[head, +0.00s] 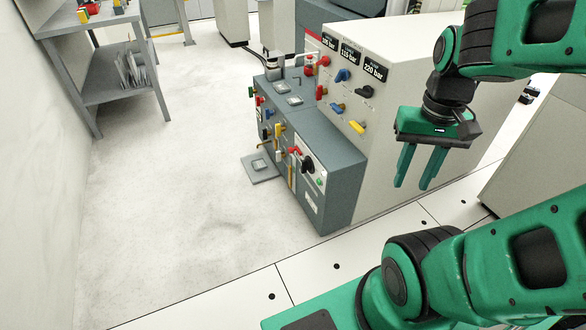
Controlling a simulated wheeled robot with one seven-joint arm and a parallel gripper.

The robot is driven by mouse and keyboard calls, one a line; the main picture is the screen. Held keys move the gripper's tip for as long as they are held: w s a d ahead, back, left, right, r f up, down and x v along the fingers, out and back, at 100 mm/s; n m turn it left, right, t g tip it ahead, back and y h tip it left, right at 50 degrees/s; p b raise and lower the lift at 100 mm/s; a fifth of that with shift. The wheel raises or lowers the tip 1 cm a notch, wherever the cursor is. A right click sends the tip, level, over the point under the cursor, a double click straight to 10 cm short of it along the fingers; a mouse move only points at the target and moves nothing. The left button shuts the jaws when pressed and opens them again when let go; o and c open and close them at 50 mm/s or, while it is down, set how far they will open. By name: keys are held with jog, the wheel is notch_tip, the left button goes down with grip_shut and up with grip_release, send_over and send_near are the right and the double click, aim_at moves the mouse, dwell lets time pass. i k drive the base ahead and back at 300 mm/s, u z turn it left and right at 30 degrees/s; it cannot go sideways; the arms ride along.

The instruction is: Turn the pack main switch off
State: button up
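The pack is a grey-blue cabinet (335,160) against a large pale unit, left of my gripper. A small white panel on its front face carries a black rotary knob (308,163), which looks like the main switch; no label is readable. A green button (319,182) is below the knob, and a red part (295,151) is at its upper left. The knob's exact setting is too small to tell. My gripper (411,186) hangs to the right of the knob with its green fingers pointing down. The fingers are apart with nothing between them.
The pale unit (400,45) has pressure displays and coloured handles, including a yellow one (357,127). More levers and yellow handles line the cabinet's left side. A grey shelf (110,75) stands at upper left. The floor left of the cabinet (170,220) is mostly clear.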

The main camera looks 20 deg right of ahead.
aim_at(305, 166)
jog(key=u, duration=0.05)
jog(key=i, duration=1)
jog(key=z, duration=0.05)
